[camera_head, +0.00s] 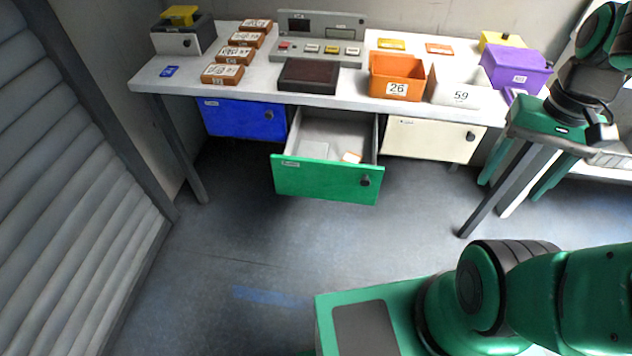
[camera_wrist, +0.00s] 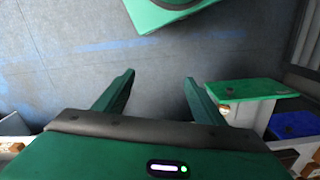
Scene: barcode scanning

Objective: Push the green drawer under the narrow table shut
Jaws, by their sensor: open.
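The green drawer (camera_head: 325,180) hangs under the middle of the narrow table (camera_head: 258,78) and is pulled well out, its inside showing. Its green front has a dark round lock or knob at the right. In the wrist view the drawer (camera_wrist: 255,88) shows at the right, its green front facing upward in the picture. My gripper (camera_head: 518,188) is at the right of the head view, by the table's right end, pointing down and apart from the drawer. In the wrist view my gripper (camera_wrist: 160,82) has its two fingers spread with nothing between them.
A blue drawer (camera_head: 240,118) and a cream drawer (camera_head: 430,139) flank it, both appearing shut. A grey table leg (camera_head: 497,192) stands near my gripper. An orange-and-white item (camera_head: 352,157) lies in the open drawer. The floor in front is clear up to my green base.

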